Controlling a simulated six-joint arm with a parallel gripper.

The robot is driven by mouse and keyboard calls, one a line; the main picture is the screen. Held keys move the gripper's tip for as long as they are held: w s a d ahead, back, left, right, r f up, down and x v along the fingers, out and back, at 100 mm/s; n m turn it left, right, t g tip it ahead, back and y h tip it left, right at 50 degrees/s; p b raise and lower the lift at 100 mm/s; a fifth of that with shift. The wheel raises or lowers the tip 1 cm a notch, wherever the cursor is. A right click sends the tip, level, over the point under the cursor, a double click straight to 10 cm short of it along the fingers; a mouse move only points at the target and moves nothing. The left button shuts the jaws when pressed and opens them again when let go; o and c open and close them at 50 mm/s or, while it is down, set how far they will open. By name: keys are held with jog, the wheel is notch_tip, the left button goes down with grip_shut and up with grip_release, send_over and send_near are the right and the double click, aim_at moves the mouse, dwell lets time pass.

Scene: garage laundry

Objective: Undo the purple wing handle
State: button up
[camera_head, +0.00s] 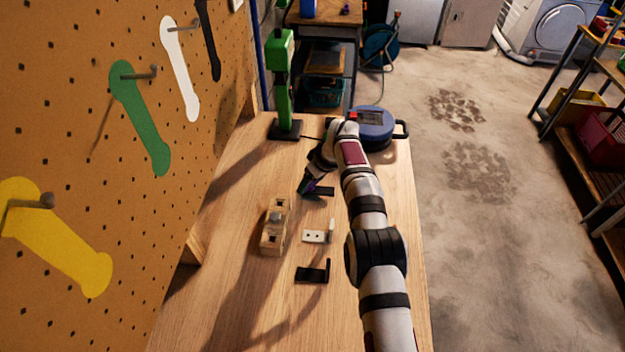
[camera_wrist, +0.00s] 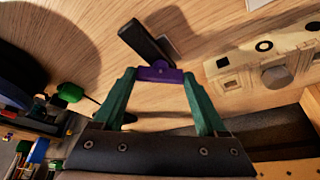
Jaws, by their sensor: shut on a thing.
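The purple wing handle (camera_wrist: 160,74) sits between the green fingertips of my gripper (camera_wrist: 159,76) in the wrist view, with a fingertip against each end. A black bracket (camera_wrist: 146,41) stands right behind the handle; whether they are joined is not clear. In the head view my gripper (camera_head: 308,186) is low over the workbench, beside the farthest black bracket (camera_head: 324,191). The handle is only a small purple patch there, mostly hidden by the gripper.
A pale wooden fixture (camera_head: 272,240) stands nearer on the bench. A white bracket (camera_head: 315,237) and another black bracket (camera_head: 311,274) lie to its right. A green upright machine (camera_head: 283,82) and a round blue device (camera_head: 374,124) stand at the far end. A pegboard (camera_head: 150,90) borders the left.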

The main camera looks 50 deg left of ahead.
jog(key=shift+f, duration=0.15)
jog(key=o, duration=1.3)
jog(key=v, duration=1.6)
jog(key=shift+f, duration=0.1)
